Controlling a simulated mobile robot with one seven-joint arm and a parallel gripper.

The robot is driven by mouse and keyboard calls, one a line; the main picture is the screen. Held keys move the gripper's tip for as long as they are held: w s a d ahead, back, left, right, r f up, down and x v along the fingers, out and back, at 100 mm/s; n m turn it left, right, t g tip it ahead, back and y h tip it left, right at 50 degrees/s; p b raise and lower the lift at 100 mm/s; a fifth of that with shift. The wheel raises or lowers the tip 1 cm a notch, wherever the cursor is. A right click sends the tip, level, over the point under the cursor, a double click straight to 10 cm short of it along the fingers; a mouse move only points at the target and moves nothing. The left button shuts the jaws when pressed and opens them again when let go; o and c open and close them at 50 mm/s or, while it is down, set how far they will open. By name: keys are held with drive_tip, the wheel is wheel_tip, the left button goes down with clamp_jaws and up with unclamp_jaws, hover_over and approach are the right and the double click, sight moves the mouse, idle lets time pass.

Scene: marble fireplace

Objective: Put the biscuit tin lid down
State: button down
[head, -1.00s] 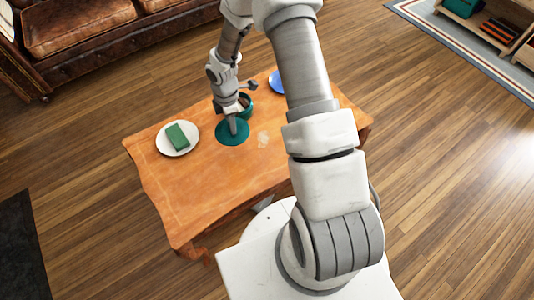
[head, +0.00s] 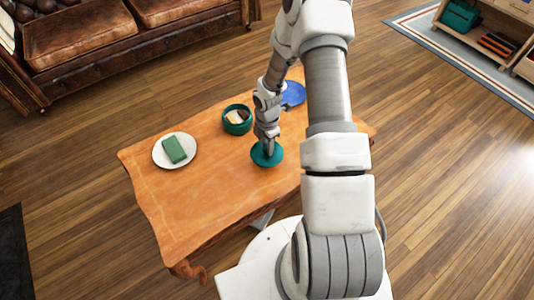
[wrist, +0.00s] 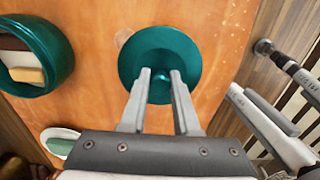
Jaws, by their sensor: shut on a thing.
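The biscuit tin lid (head: 260,159) is a round teal disc with a small knob, on the right part of the wooden table in the head view. My gripper (head: 268,149) is over it, pointing down. In the wrist view, the fingers (wrist: 160,78) are closed around the knob of the lid (wrist: 150,45). The lid looks level; whether it touches the tabletop I cannot tell. The open teal tin (head: 226,123) stands to the left and farther back, with brown and pale pieces inside. It also shows in the wrist view (wrist: 67,66).
A white plate (head: 160,159) with a green block (head: 174,149) is at the table's left. A blue plate (head: 293,93) is at the back, partly hidden by my arm.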

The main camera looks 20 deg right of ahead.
drive_tip(key=shift+f+b, duration=0.65)
drive_tip(key=shift+f, duration=1.25)
drive_tip(key=shift+f, duration=0.1)
drive_tip(key=shift+f, duration=0.15)
drive_tip(key=c, duration=0.6)
unclamp_jaws()
drive_tip(key=shift+c, duration=0.2)
drive_tip(key=shift+r, duration=0.2)
